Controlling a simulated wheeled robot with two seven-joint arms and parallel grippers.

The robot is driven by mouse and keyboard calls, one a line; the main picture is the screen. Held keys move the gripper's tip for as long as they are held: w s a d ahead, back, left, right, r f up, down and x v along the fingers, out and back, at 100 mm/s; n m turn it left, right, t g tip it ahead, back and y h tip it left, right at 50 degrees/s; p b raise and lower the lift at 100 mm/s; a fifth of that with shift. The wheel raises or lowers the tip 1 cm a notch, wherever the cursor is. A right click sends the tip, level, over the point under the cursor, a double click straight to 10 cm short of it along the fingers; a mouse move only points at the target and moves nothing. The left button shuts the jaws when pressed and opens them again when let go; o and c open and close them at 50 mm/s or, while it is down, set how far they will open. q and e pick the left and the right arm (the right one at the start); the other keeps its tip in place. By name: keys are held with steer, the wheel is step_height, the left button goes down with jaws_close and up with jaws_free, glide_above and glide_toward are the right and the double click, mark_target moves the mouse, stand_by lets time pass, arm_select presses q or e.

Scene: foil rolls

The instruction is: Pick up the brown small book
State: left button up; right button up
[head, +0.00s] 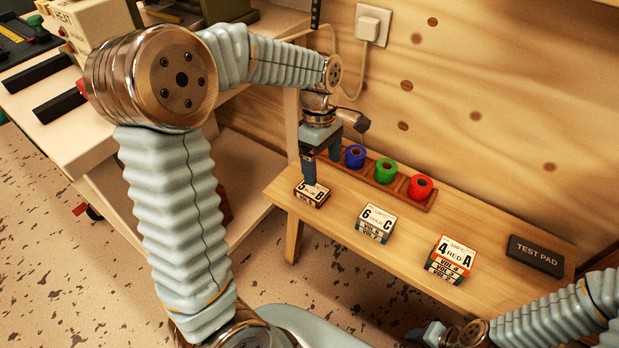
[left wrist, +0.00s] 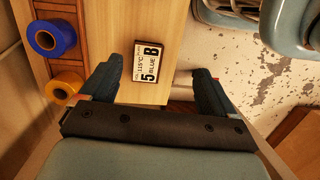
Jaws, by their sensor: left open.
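In the left wrist view the book (left wrist: 148,62) shows between the two spread fingertips of the gripper (left wrist: 157,68), nearer the left one. The left gripper is open and empty.
A wooden rack (head: 398,186) behind holds blue (head: 355,156), green (head: 386,171) and red (head: 420,187) rolls; a yellow roll (left wrist: 62,92) shows in the wrist view.

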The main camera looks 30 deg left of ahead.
arm_select(q)
step_height(320, 180, up, 2)
steer(key=w+y, duration=0.1)
steer(key=t, duration=0.1)
glide_above(316, 192)
steer(key=shift+y, duration=0.3)
steer(key=f, duration=0.7)
steer(key=shift+w+d+f+b, duration=0.15)
steer(key=shift+w+f+b, duration=0.1)
steer(key=shift+f+b, duration=0.15)
steer(key=f, duration=0.5)
steer(key=shift+s+a+f, duration=0.2)
steer(key=shift+f, duration=0.05)
steer(key=c, duration=1.2)
arm_select(e)
steer(key=shift+w+d+f, duration=0.1)
steer(key=shift+w+f, duration=0.05)
steer(key=shift+w, duration=0.05)
